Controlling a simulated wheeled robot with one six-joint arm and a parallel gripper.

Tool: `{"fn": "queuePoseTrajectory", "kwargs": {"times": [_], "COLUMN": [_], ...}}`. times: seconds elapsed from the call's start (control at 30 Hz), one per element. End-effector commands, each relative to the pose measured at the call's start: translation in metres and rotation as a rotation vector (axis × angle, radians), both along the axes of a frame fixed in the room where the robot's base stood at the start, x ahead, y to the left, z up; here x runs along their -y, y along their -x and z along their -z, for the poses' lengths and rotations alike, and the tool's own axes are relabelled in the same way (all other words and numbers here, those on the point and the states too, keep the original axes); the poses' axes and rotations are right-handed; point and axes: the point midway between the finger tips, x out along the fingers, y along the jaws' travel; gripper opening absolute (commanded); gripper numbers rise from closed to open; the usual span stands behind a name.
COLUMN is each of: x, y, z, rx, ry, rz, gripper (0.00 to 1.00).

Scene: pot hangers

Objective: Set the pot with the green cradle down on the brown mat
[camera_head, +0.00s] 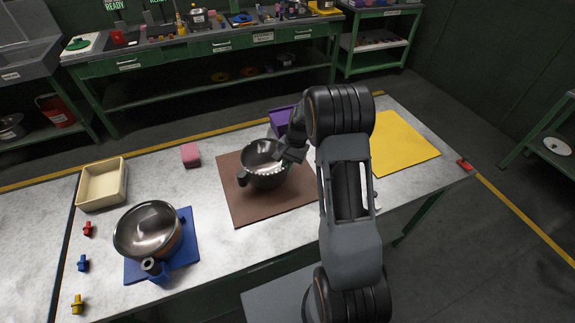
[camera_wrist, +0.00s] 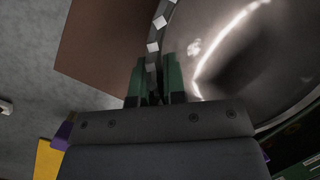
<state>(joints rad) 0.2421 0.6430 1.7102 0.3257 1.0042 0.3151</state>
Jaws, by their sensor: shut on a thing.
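A steel pot (camera_head: 262,152) with white marks along its side is over the brown mat (camera_head: 245,211). My gripper (camera_head: 290,157) is shut on the pot's rim at its right side. The wrist view shows the pot's shiny inside (camera_wrist: 235,60), with the rim between the green-sided fingers (camera_wrist: 155,80) of my gripper. The brown mat (camera_wrist: 100,45) shows beside the rim there. A dark stub sticks out at the pot's lower left. I cannot tell whether the pot touches the mat, and no green cradle can be made out clearly on it.
A second steel pot (camera_head: 148,228) with a blue handle sits on a blue mat (camera_head: 190,244) at left. A cream tray (camera_head: 103,186), a pink block (camera_head: 191,154) and small pegs lie nearby. A purple object (camera_head: 280,119) is behind the mat. A yellow mat (camera_head: 400,145) lies at right.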

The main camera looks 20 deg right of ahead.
Motion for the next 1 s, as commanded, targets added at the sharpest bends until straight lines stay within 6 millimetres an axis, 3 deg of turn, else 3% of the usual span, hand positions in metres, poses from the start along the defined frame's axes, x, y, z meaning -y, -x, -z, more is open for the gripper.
{"fn": "queuePoseTrajectory", "kwargs": {"times": [0.3,0.33,0.63,1.0], "x": [0.0,0.0,0.0,0.0031], "y": [-0.0006,-0.0006,-0.0003,-0.0013], "z": [0.0059,0.0058,0.0056,-0.0021], "rx": [0.002,0.002,0.001,0.001], "ry": [-0.001,-0.001,-0.001,0.001], "rz": [0.0,0.0,0.0,0.0], "gripper": [0.0,0.12,0.41,0.41]}}
